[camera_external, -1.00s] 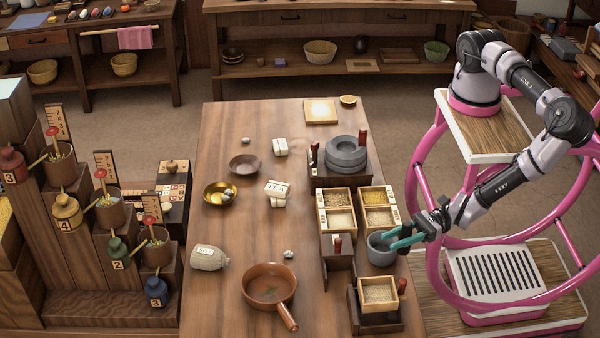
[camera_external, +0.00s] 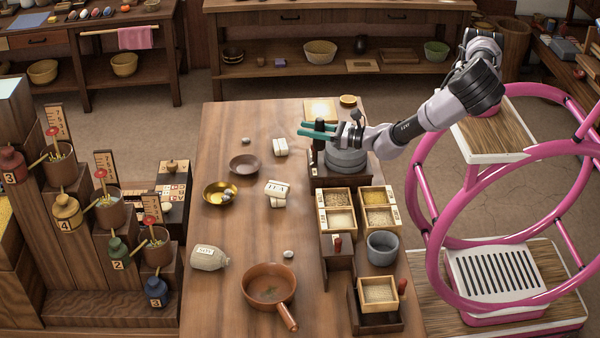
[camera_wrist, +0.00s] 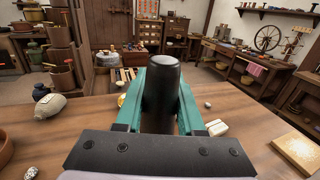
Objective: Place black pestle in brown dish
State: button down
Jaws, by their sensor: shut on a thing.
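My gripper (camera_external: 316,132) is shut on the black pestle (camera_external: 319,143), held upright above the table by the round grey quern. In the wrist view the pestle (camera_wrist: 162,85) stands between the teal fingers of my gripper (camera_wrist: 160,100). The brown dish (camera_external: 245,166) is a shallow round bowl on the table, left of and slightly nearer than the pestle, apart from it. It looks empty. I cannot make the dish out in the wrist view, where the pestle and fingers block the middle.
The grey quern (camera_external: 346,156) stands beneath my wrist. The grey mortar (camera_external: 382,247) stands at the right edge. Bare wood lies between pestle and dish.

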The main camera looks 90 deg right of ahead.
jog(key=s+d+r+m+g+h, duration=0.2)
jog(key=d+m+g+h, duration=0.35)
jog(key=d, duration=0.65)
jog(key=s+d+r+m+g+h, duration=0.15)
jog(key=d+m+g+h, duration=0.4)
jog(key=d, duration=0.65)
jog(key=s+d+f+m+g+y, duration=0.3)
jog(key=s+f+m+g+y, duration=0.75)
jog(key=m+g, duration=0.95)
jog(key=m+t+y, duration=2.1)
jog(key=m+y, duration=0.2)
jog(key=m, duration=0.1)
send_over(232, 169)
notch_tip(232, 169, down, 9)
jog(key=shift+a+f, duration=0.1)
